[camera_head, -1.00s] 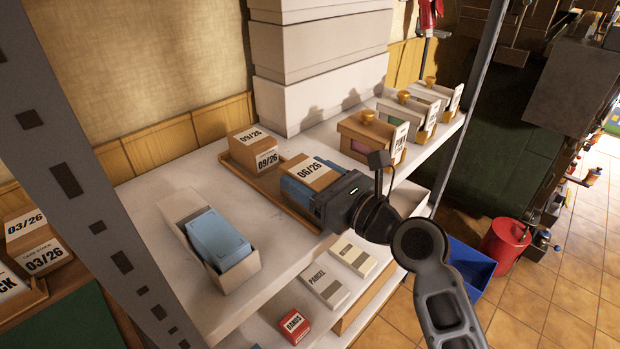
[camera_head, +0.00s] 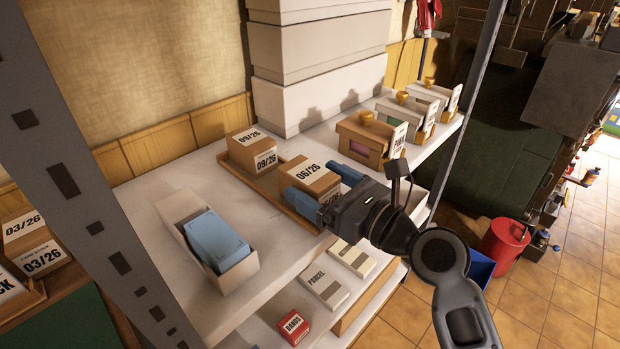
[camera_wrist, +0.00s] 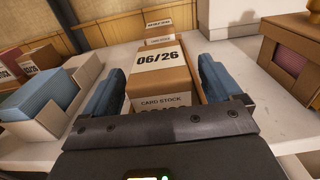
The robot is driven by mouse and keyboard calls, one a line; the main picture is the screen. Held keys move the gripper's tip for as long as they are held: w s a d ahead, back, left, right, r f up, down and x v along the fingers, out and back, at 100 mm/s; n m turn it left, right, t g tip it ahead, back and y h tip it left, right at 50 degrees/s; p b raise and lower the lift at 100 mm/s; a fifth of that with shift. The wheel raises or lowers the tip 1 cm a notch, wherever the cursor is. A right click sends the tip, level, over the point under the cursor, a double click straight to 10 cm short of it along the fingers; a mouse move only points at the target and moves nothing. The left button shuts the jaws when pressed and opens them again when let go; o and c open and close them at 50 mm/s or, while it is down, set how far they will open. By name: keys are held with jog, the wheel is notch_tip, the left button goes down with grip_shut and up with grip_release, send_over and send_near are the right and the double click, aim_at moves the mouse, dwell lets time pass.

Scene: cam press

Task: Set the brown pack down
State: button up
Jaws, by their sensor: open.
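The brown pack (camera_head: 311,178), labelled 06/26, stands upright in the front part of a shallow brown tray (camera_head: 278,196) on the white shelf. It also shows in the wrist view (camera_wrist: 160,75), with "CARD STOCK" on its near side. My gripper (camera_head: 329,187) is open around the pack. In the wrist view its two blue fingers (camera_wrist: 158,85) stand on either side of the pack, with a visible gap at each side. A second brown pack (camera_head: 252,148), labelled 09/26, sits behind it in the same tray.
A white holder (camera_head: 241,272) with blue card stands left of the tray. Lidded boxes with gold knobs (camera_head: 366,140) stand to the right. Large pale boxes (camera_head: 318,50) are stacked behind. A lower shelf holds small packs (camera_head: 325,287). A metal post (camera_head: 90,210) rises at left.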

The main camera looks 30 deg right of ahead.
jog(key=v, duration=0.9)
jog(key=shift+s, duration=0.1)
jog(key=s+a+f+n+g+h, duration=0.1)
jog(key=s+f+n+h, duration=0.2)
jog(key=s+f+n, duration=0.3)
jog(key=s+a+f+n+g+h, duration=0.1)
jog(key=s+f+n+g+h, duration=0.15)
jog(key=s+f+n, duration=0.4)
jog(key=s+r+n, duration=0.3)
jog(key=s+n, duration=0.5)
jog(key=n, duration=0.2)
jog(key=s+a+r+n+t, duration=0.1)
jog(key=s+r+n, duration=0.2)
jog(key=s+n, duration=0.5)
jog(key=shift+s+a+n, duration=0.3)
jog(key=shift+n, duration=0.65)
jog(key=shift+r, duration=0.1)
jog(key=shift+c, duration=0.2)
